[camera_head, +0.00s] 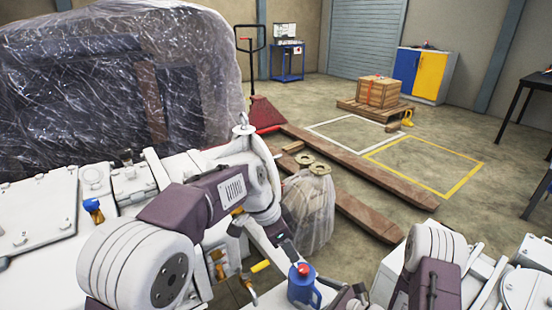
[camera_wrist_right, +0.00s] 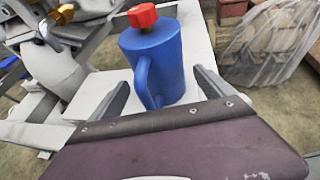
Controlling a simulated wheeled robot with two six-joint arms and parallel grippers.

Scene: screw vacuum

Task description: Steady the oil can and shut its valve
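The oil can (camera_head: 302,290) is blue with a red valve (camera_head: 304,270) on top. It stands on a white surface at the bottom centre of the head view. In the right wrist view the can (camera_wrist_right: 157,55) looks upright, with its handle towards my right gripper (camera_wrist_right: 160,80) and its red valve (camera_wrist_right: 143,17) at the top. My right gripper is open, with one finger on each side of the can's handle side; I see gaps at both fingers. My left gripper (camera_head: 289,252) hangs just above and behind the can; its fingers are too small to make out.
White machinery with a yellow-handled fitting (camera_head: 260,266) lies left of the can. A plastic-wrapped bundle (camera_head: 310,208) stands behind it. Farther back are wooden beams (camera_head: 350,165), a crate (camera_head: 379,92) on a pallet, and open floor (camera_head: 490,130).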

